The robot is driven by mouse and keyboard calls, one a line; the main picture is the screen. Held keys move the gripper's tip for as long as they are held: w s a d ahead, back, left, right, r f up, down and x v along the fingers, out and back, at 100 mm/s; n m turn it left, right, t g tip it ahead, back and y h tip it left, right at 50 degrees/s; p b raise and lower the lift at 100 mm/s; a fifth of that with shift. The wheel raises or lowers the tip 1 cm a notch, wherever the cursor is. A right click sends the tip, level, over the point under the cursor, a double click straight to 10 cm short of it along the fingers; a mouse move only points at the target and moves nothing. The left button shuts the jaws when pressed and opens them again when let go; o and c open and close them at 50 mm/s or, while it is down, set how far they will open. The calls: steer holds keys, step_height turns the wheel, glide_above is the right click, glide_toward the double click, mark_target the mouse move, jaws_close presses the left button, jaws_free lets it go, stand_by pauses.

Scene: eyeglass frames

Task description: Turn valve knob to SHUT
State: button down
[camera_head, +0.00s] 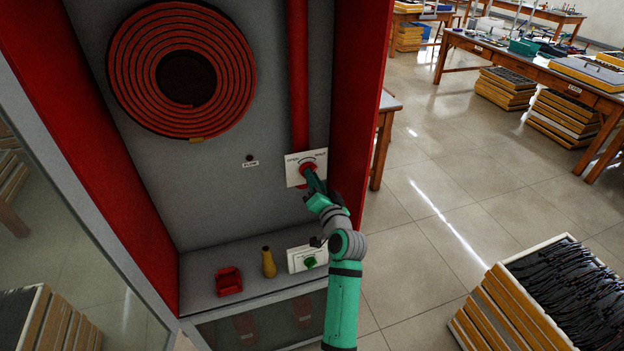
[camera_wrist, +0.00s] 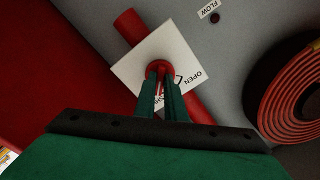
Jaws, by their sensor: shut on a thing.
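The red valve knob (camera_head: 307,169) sits on a white plate (camera_head: 292,180) on the cabinet's grey back panel, over the red pipe. The plate is marked OPEN at its left and has a second word at its upper right. My gripper (camera_head: 312,180) reaches the knob from the front right. In the wrist view, the two green fingers (camera_wrist: 161,84) are closed on the red knob (camera_wrist: 160,67), one on each side. The fingers hide part of the knob and part of the lettering on the plate (camera_wrist: 135,75), so I cannot tell where the knob points.
A coiled red hose (camera_head: 135,60) hangs at the upper left. The ledge below holds a red box (camera_head: 229,281), a yellow nozzle (camera_head: 268,263) and a white plate with a green knob (camera_head: 309,262). The cabinet's red side wall (camera_head: 362,110) stands close right of my gripper.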

steer(key=shift+d, duration=0.15)
steer(key=c, duration=1.8)
jaws_free()
steer(key=shift+v, duration=5.4)
